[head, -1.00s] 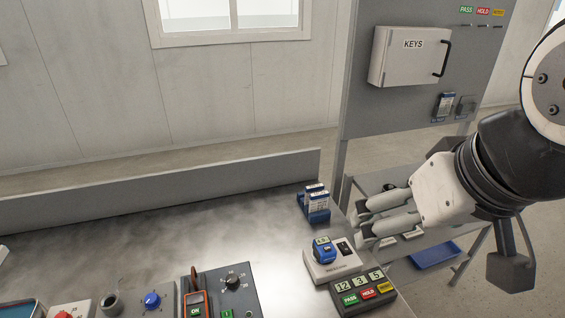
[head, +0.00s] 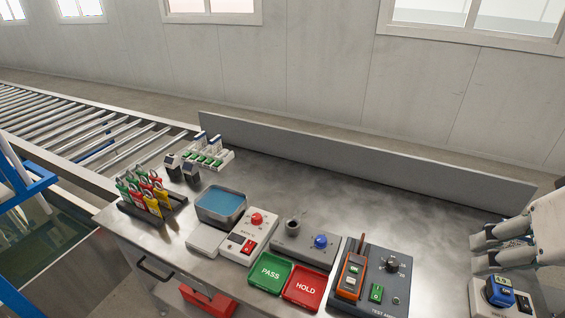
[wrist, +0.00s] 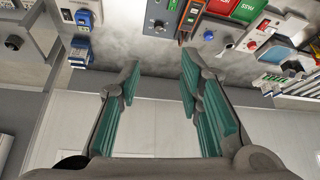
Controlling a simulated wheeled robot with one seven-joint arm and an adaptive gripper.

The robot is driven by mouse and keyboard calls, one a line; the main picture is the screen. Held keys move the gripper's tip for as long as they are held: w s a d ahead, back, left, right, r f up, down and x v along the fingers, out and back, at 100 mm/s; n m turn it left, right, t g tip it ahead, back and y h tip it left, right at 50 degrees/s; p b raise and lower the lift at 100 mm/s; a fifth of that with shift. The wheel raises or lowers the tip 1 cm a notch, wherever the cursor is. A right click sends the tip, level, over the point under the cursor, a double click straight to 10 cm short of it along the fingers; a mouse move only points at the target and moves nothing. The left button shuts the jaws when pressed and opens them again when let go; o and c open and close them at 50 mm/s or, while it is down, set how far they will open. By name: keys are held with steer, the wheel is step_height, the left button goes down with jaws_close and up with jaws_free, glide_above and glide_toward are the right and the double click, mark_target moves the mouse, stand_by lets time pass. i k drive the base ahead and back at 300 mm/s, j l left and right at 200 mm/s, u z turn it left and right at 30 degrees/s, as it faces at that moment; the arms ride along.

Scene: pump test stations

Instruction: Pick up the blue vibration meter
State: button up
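The blue vibration meter (head: 497,291), a small blue unit with a lit display, sits on a pale base at the right end of the bench in the head view. It also shows at the upper left of the wrist view (wrist: 83,18). My gripper (head: 477,253) is above the bench, just behind the meter in the head picture, and apart from it. In the wrist view my gripper (wrist: 159,72) has its two green-padded fingers spread with nothing between them.
The steel bench (head: 330,185) has clear room in the middle and back. A test unit with an orange meter (head: 351,275), PASS (head: 268,273) and HOLD (head: 303,288) plates, and a blue-topped tray (head: 221,205) line the front. A low wall (head: 370,165) runs behind.

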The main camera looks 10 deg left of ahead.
mark_target(494, 284)
steer(key=k+l+u, duration=0.15)
steer(key=u, duration=0.3)
steer(key=k+u, duration=0.25)
steer(key=u, duration=0.2)
steer(key=i, duration=0.45)
steer(key=k, duration=0.15)
steer(key=i+z, duration=0.1)
steer(key=z, duration=1.6)
